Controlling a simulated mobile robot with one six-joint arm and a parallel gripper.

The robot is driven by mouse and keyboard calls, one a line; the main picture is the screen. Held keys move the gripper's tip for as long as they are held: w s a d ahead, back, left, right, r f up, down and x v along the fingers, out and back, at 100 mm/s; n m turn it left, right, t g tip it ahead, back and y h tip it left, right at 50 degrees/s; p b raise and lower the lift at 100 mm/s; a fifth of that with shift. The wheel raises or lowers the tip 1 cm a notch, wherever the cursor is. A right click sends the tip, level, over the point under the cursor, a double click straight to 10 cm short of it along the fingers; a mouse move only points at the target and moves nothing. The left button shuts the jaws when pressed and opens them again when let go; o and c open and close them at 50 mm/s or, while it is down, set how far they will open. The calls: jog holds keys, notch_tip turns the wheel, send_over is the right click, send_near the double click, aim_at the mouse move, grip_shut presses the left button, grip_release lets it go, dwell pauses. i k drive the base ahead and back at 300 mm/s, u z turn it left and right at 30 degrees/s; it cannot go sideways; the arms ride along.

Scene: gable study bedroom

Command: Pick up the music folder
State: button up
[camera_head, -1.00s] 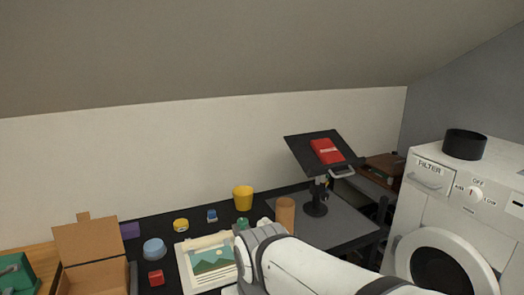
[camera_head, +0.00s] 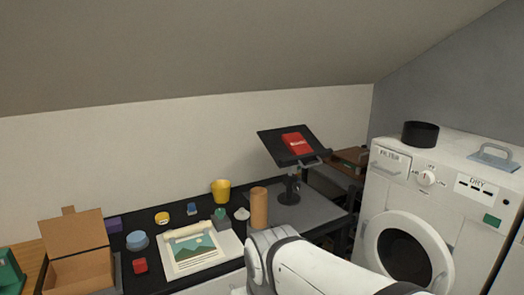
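A red folder-like item (camera_head: 297,143) with small pale lettering lies on the tilted black top of a stand (camera_head: 275,155); it looks like the music folder. The stand is on a grey mat on the dark table, near its right end. My white arm reaches up from the bottom of the head view, in front of the table, left of and nearer than the stand. The arm's end is near the tan cylinder and well apart from the red folder. The gripper's fingers are not visible.
A tan cylinder (camera_head: 259,208), yellow cup (camera_head: 221,191), picture sheet (camera_head: 180,265) and open cardboard box (camera_head: 80,235) are on the table. A white washing machine (camera_head: 450,185) with a black round container (camera_head: 420,133) stands at the right. Bare grey mat (camera_head: 318,212) surrounds the stand.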

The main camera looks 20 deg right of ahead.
aim_at(297, 145)
jog(key=z, duration=0.25)
jog(key=k, duration=0.85)
jog(key=z, duration=1)
jog(key=i, duration=1.3)
jog(key=u, duration=0.55)
jog(key=i, duration=1.25)
jog(key=u, duration=0.85)
